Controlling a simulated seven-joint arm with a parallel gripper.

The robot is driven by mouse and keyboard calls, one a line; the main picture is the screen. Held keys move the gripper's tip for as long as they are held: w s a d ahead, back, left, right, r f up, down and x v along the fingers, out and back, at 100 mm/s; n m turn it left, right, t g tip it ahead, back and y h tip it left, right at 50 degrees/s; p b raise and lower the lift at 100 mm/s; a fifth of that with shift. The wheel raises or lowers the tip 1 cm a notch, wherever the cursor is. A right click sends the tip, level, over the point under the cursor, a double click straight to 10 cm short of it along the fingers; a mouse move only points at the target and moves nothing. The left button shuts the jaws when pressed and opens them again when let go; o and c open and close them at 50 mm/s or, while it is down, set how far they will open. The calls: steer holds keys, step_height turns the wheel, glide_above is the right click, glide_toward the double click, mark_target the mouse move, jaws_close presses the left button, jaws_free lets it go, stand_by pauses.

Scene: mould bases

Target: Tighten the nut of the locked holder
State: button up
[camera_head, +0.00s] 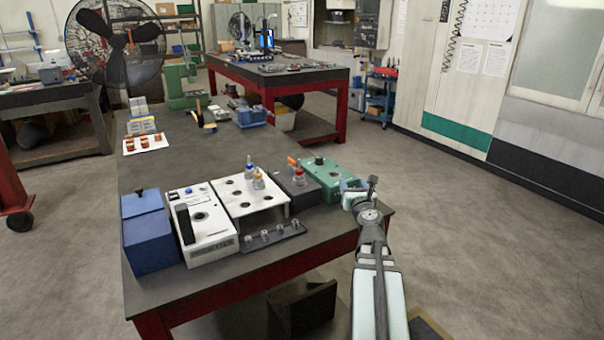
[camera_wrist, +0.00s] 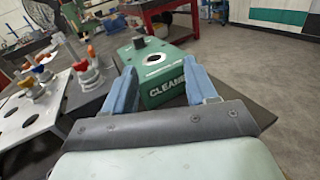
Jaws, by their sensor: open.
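In the head view, a holder with a red ring (camera_head: 299,178) stands upright in a dark block (camera_head: 310,193) near the table's right end, with an orange part (camera_head: 292,161) beside it. It also shows at the left of the wrist view (camera_wrist: 86,72). I cannot tell from the frames whether it is locked. My gripper (camera_head: 361,187) is over the table's right edge, to the right of the dark block. In the wrist view its blue fingers (camera_wrist: 163,90) are apart and empty. A green box marked "CLEANER" (camera_wrist: 160,85) lies beyond them.
A white rack (camera_head: 265,204) with holes carries holders with blue and yellow rings. A dark strip with several small parts (camera_head: 262,241) lies before it. A white device (camera_head: 205,235) and blue box (camera_head: 147,228) stand left. The table's middle (camera_head: 200,165) is clear.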

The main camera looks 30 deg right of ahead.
steer(key=y, duration=0.1)
steer(key=n+t+y, duration=0.2)
steer(key=n+y, duration=0.5)
steer(key=y, duration=0.1)
glide_toward(300, 172)
steer(key=w, duration=1)
steer(key=shift+a+r, duration=0.1)
steer(key=shift+r, duration=0.1)
steer(key=shift+s, duration=0.1)
steer(key=c, duration=1.1)
steer(key=shift+a+m+h, duration=0.2)
steer(key=shift+m+h, duration=0.6)
steer(key=shift+h, duration=0.1)
jaws_close()
steer(key=shift+o, duration=0.2)
jaws_free()
steer(key=shift+a+f+m+g+h, duration=0.15)
steer(key=shift+m+g+h, duration=0.25)
steer(key=shift+m+h, duration=1.05)
steer(key=shift+h, duration=1.15)
steer(key=shift+m, duration=0.25)
jaws_close()
